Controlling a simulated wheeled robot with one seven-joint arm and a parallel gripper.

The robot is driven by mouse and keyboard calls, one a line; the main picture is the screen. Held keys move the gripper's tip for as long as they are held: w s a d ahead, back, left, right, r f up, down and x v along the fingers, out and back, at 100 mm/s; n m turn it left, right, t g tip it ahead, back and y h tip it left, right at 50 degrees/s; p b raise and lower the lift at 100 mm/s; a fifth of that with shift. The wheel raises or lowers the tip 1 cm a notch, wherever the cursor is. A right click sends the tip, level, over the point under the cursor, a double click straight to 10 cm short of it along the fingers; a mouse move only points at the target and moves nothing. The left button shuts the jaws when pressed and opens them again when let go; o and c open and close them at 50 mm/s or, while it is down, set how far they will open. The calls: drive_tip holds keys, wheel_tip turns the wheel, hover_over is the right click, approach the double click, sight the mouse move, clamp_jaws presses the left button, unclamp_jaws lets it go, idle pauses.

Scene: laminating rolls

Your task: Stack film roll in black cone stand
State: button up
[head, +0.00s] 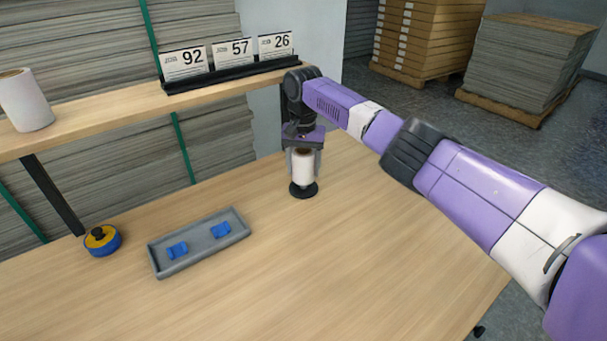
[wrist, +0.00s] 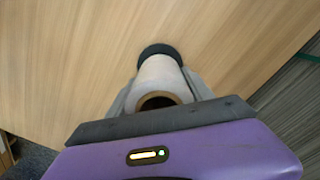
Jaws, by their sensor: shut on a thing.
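The film roll (head: 303,168) is a white cylinder with a brown cardboard core. It stands upright at the black cone stand (head: 303,190), whose round base shows below it on the table. The cone itself is hidden by the roll, so I cannot tell how fully the roll is seated. My gripper (head: 303,160) comes from above and is shut on the film roll, one finger on each side. In the wrist view the roll (wrist: 160,78) shows its open core end, with the dark stand base (wrist: 160,51) beyond it.
A grey tray (head: 160,262) with two blue pieces lies left on the table (head: 340,270). A blue and yellow tape roll (head: 102,241) is farther left. Another white roll (head: 25,100) and a black rack with number cards (head: 230,72) stand on the shelf (head: 110,105).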

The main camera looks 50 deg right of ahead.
sight(303, 175)
drive_tip(key=shift+f, duration=1.3)
drive_tip(key=shift+f, duration=0.3)
drive_tip(key=o, duration=1.6)
drive_tip(key=shift+c, duration=0.2)
wheel_tip(303, 175, up, 13)
drive_tip(key=shift+f, duration=0.15)
drive_tip(key=shift+s+f, duration=0.1)
